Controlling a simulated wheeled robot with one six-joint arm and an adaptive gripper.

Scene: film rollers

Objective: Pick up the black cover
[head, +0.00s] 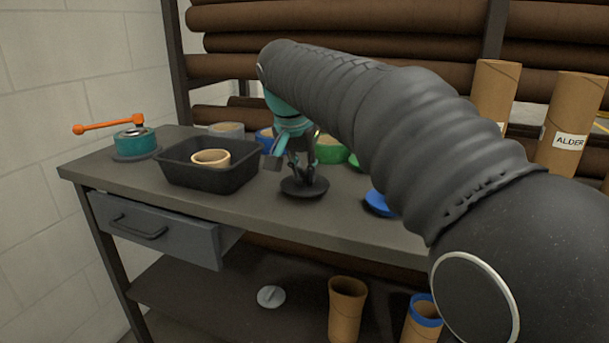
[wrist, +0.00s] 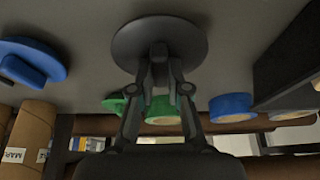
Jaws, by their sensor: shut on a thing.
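The black cover (head: 304,188) is a round dark disc at the middle of the grey workbench, near its front. My gripper (head: 302,172) points down at it from above, with its fingers shut on the raised grip at the disc's centre. In the wrist view the cover (wrist: 135,45) shows as a wide dark disc beyond the fingertips. My gripper (wrist: 160,58) is closed on its centre there too.
A black tray (head: 175,172) holding a cardboard ring (head: 211,158) stands left of the cover. A blue cover (head: 377,202) lies to its right. Green (head: 331,151) and blue rolls stand behind. A teal device with an orange crank (head: 108,124) is far left. Cardboard tubes (head: 494,90) stand right.

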